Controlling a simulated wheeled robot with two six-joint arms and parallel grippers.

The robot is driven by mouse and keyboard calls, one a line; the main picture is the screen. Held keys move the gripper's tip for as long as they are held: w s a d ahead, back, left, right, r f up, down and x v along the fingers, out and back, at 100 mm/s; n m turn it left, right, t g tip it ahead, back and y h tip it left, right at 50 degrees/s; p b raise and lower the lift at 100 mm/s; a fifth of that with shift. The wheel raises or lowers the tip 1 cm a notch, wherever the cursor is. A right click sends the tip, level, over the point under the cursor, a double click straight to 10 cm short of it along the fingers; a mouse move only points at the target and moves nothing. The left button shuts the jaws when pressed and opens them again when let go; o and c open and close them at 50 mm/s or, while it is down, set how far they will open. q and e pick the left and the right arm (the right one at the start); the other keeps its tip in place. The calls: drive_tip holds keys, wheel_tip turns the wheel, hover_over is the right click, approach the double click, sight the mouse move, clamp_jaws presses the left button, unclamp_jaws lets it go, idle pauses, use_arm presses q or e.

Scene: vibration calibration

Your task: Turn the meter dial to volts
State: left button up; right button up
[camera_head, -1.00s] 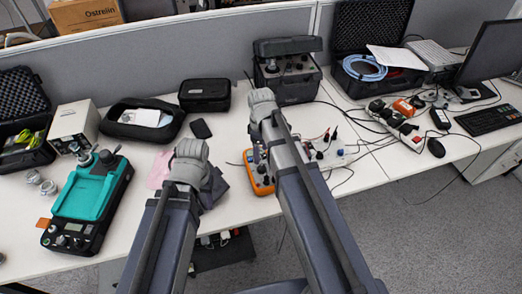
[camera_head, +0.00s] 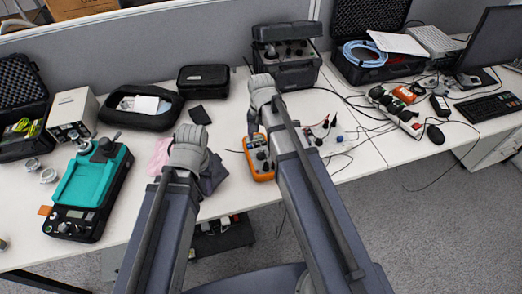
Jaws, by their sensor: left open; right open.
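The orange multimeter (camera_head: 259,162) lies on the white table near its front edge. Its right side is hidden behind my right arm, and its dial setting is too small to read. My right gripper (camera_head: 262,95) is in the picture just above the meter, over the table; its fingers are hard to make out and I see nothing held.
A teal-and-black device (camera_head: 90,185) stands at the left. A black instrument case (camera_head: 285,65) stands behind my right gripper. Probes and cables (camera_head: 335,140) lie right of the meter. A black pouch (camera_head: 203,80) and phone (camera_head: 200,115) lie behind my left gripper.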

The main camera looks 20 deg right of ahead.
sight(261, 153)
drive_tip(key=shift+m, duration=0.4)
drive_tip(key=shift+f, duration=0.1)
use_arm(q)
wheel_tip(261, 153, down, 8)
drive_tip(key=b, duration=0.8)
drive_tip(key=shift+r, duration=0.1)
use_arm(e)
wheel_tip(261, 153, down, 8)
drive_tip(key=shift+r, duration=0.15)
clamp_jaws()
